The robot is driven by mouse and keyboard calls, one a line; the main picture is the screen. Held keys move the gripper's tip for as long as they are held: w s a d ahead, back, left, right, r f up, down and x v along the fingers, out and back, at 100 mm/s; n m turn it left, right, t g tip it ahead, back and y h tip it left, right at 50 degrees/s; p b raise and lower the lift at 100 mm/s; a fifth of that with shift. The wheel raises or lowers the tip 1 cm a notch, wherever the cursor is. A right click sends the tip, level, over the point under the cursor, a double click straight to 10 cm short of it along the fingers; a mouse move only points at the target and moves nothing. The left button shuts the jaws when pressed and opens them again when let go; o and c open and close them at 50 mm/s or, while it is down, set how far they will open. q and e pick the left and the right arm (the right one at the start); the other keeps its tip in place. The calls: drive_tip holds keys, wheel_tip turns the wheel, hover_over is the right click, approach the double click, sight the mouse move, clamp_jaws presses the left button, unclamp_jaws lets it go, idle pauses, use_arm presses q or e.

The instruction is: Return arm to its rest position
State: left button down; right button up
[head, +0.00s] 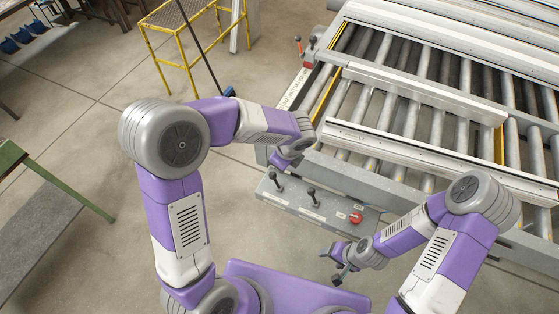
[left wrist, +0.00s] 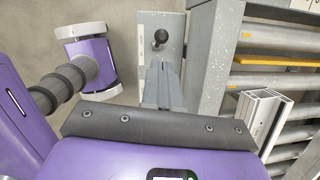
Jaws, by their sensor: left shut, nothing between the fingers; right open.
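My left arm reaches out from the left to the near corner of the roller bench. My left gripper (head: 283,163) is partly hidden by its own wrist and sits over the edge of the grey control panel (head: 334,213). In the left wrist view its fingers (left wrist: 157,75) are shut together with nothing between them. They point toward a black-knobbed lever (left wrist: 160,38) on the panel and appear just short of it. My right gripper (head: 338,264) is open and empty, over the floor in front of the panel.
The panel bears two black levers (head: 312,195) and a red knob (head: 356,217). The roller bench (head: 372,136) with pale profiles fills the right. A yellow frame stand (head: 161,72) is at the back; a green-edged table (head: 46,178) is at the left. Open floor lies between.

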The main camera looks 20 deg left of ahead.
use_arm(q)
drive_tip(key=shift+f, duration=0.15)
use_arm(e)
drive_tip(key=shift+f, duration=0.1)
wheel_tip(320, 180, down, 12)
drive_tip(key=b, duration=1.2)
use_arm(q)
drive_tip(key=s+d+f+n+h, duration=0.1)
drive_tip(key=s+f+n+h, duration=0.1)
drive_tip(key=s+f+n, duration=0.3)
drive_tip(key=s+d+f+n+h, duration=0.1)
drive_tip(key=s+f+n+h, duration=0.1)
drive_tip(key=s+f+n, duration=0.4)
drive_tip(key=s+d+f+n+g+h, duration=0.1)
drive_tip(key=s+f+n, duration=0.4)
drive_tip(key=f+n, duration=0.8)
wheel_tip(320, 180, down, 12)
drive_tip(key=shift+s+r+h, duration=0.15)
drive_tip(key=shift+r+h, duration=0.05)
drive_tip(key=shift+h, duration=0.7)
use_arm(e)
drive_tip(key=shift+c, duration=0.3)
